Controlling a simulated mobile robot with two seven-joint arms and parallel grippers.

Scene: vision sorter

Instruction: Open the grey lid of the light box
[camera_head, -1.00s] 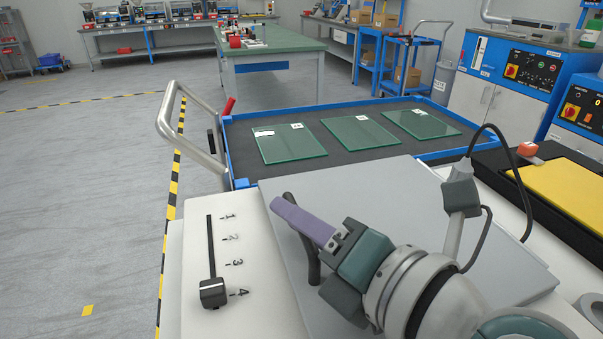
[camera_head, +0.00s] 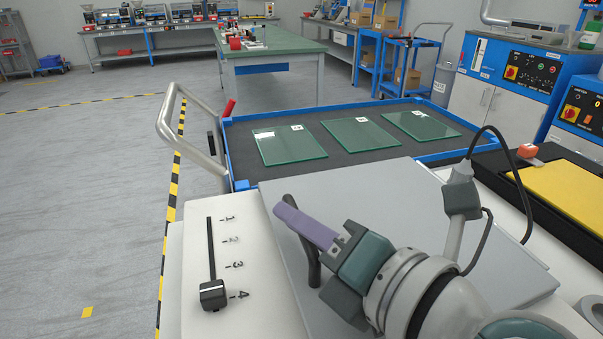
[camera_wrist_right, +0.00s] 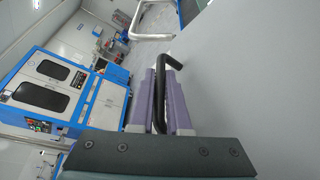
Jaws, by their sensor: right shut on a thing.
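The grey lid (camera_head: 430,220) is a broad flat plate on the white light box (camera_head: 195,255). It looks lowered, and I see no clear gap under its left edge. A black bar handle (camera_head: 314,268) stands up near the lid's left side. My right gripper (camera_head: 290,214) has its purple fingers at this handle. In the right wrist view the handle (camera_wrist_right: 158,100) runs between the two fingers of the gripper (camera_wrist_right: 163,85), which are shut on it. The lid also fills the right of that view (camera_wrist_right: 255,75). My right arm hides part of the lid. My left gripper is out of view.
A slider knob (camera_head: 212,294) beside a scale marked 1 to 4 is left of the lid. A blue-rimmed cart (camera_head: 228,150) with three glass plates stands behind. A yellow-topped unit (camera_head: 555,185) and a black cable (camera_head: 513,170) are at right. Floor at left is clear.

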